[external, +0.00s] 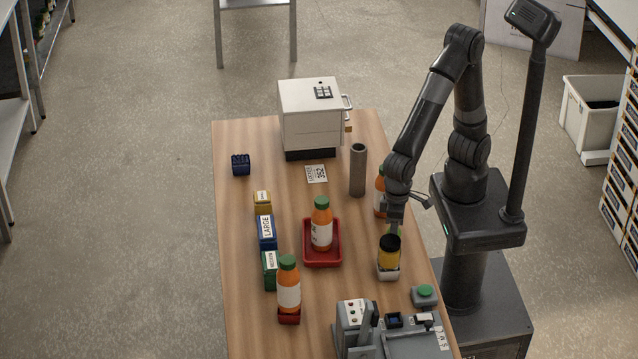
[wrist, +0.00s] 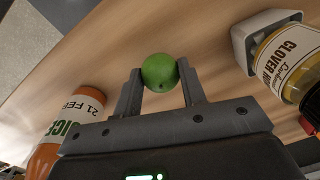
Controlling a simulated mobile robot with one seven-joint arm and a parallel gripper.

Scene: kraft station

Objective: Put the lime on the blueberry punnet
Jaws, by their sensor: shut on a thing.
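The lime (wrist: 159,72) is a small round green fruit between the two fingertips of my gripper (wrist: 158,82) in the wrist view. The fingers are shut on it from both sides, and wood surface shows behind it. In the external view my gripper (external: 395,212) points down at the right side of the table, just behind a honey jar; the lime is hard to make out there. A small dark blue container (external: 240,165), which looks like the blueberry punnet, sits at the table's far left. Its contents are too small to tell.
The honey jar (external: 388,252) stands in a white holder close to my gripper. A juice bottle (external: 379,190) stands beside my arm. A grey cylinder (external: 358,170), a red tray (external: 322,256) with a bottle, coloured bins (external: 267,232) and a white box (external: 311,115) occupy the table.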

